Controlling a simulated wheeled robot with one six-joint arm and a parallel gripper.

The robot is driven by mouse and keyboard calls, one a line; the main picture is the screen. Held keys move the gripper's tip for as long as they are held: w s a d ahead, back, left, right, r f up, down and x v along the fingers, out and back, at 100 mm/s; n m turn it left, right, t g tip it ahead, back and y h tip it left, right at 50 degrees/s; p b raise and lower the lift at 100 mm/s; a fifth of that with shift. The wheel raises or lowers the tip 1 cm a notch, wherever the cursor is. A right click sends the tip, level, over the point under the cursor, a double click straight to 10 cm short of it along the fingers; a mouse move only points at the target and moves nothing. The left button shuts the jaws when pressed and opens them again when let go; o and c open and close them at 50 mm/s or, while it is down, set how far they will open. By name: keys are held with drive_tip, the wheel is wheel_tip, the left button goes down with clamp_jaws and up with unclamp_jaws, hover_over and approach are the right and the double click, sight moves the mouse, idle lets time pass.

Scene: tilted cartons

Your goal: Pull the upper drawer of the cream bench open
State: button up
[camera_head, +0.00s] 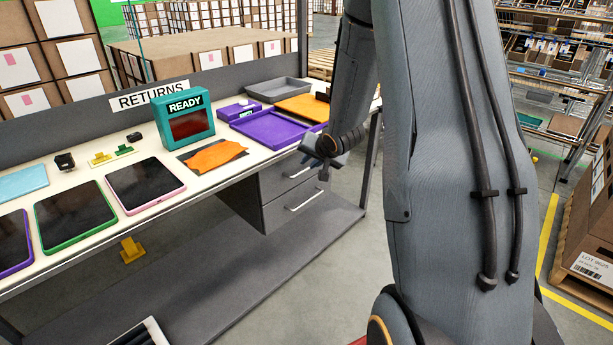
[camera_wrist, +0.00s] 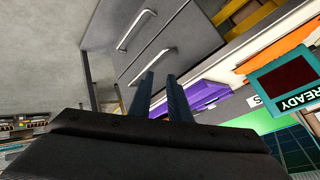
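The cream bench (camera_head: 168,212) has two grey drawers under the right part of its top. The upper drawer (camera_head: 272,184) looks closed; its bar handle (camera_head: 298,173) is partly near my gripper. The lower drawer (camera_head: 275,215) also looks closed, with its own bar handle (camera_head: 305,201). My gripper (camera_head: 322,168) is in front of the drawers' right end. In the wrist view the two fingers (camera_wrist: 160,76) are apart with nothing between them, pointing at the upper handle (camera_wrist: 152,67). Whether they touch it cannot be told. The lower handle (camera_wrist: 136,29) lies beyond.
A purple tray (camera_head: 262,138) and an orange item (camera_head: 304,106) lie on the bench above the drawers. The teal READY box (camera_head: 184,121) and several tablets stand further left.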

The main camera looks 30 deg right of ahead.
drive_tip(key=w+d+f+m+t+y+b, duration=0.5)
drive_tip(key=w+d+f+m+t, duration=0.1)
drive_tip(key=d+f, duration=0.35)
drive_tip(key=shift+g+y, duration=0.3)
drive_tip(key=shift+y, duration=0.1)
drive_tip(key=shift+a+f+x, duration=0.15)
drive_tip(key=shift+x, duration=1.9)
drive_tip(key=shift+a+f+x, duration=0.1)
drive_tip(key=shift+f+x, duration=0.1)
drive_tip(key=shift+x, duration=1.85)
drive_tip(key=shift+s, duration=0.15)
drive_tip(key=shift+c, duration=0.5)
clamp_jaws()
